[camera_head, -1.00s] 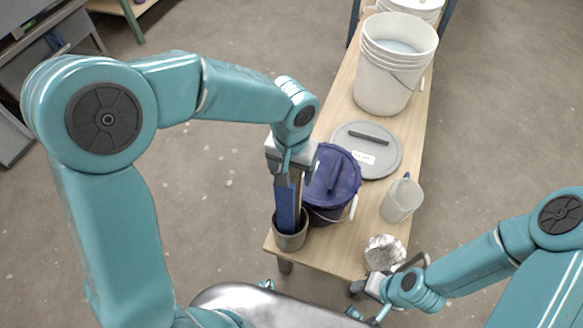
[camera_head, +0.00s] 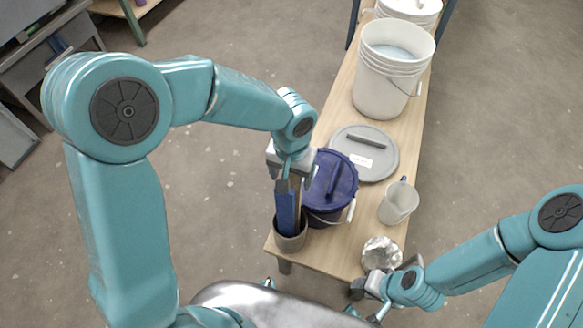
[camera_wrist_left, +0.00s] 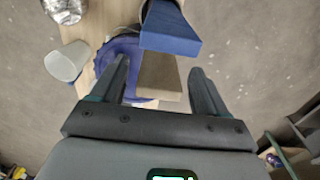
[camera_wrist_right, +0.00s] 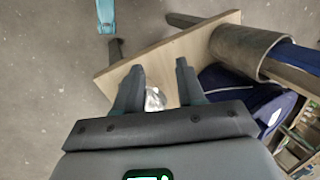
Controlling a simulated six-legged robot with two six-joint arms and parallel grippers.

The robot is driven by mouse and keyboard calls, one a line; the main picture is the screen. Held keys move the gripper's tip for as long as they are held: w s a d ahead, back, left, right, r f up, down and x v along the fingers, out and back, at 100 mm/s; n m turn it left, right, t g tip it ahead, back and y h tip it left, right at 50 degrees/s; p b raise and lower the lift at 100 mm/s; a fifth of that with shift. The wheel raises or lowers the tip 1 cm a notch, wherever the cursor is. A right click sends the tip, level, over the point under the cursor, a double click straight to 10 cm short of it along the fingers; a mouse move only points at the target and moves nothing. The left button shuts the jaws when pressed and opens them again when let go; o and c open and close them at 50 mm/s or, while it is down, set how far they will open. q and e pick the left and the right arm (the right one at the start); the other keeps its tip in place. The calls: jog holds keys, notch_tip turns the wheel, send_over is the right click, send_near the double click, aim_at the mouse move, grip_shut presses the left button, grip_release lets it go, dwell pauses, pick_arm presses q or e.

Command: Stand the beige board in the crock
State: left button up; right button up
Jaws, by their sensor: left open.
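The grey-brown crock (camera_head: 290,241) stands on the near left corner of the bench, and shows at the right of the right wrist view (camera_wrist_right: 240,50). The blue board (camera_head: 285,208) stands in it. The beige board (camera_head: 297,190) is beside the blue one, its lower end in the crock. My left gripper (camera_head: 290,172) is over the boards. In the left wrist view its open fingers lie either side of the beige board's end (camera_wrist_left: 160,76), with gaps visible. My right gripper (camera_head: 368,287) is low at the bench's near edge, its fingers apart in the right wrist view (camera_wrist_right: 160,68).
A blue lidded bucket (camera_head: 330,187) stands close beside the crock. Behind are a grey lid (camera_head: 372,160) and white bucket (camera_head: 385,90). A translucent jug (camera_head: 397,203) and a crumpled foil lump (camera_head: 381,253) are at the right, the foil near my right gripper.

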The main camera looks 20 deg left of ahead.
pick_arm(q)
jog(key=shift+r, duration=0.1)
notch_tip(320, 180, up, 4)
jog(key=p, duration=0.4)
jog(key=shift+r, duration=0.2)
jog(key=shift+r+p, duration=1.55)
jog(key=shift+r, duration=0.9)
jog(key=shift+s+f, duration=0.1)
jog(key=shift+s, duration=0.05)
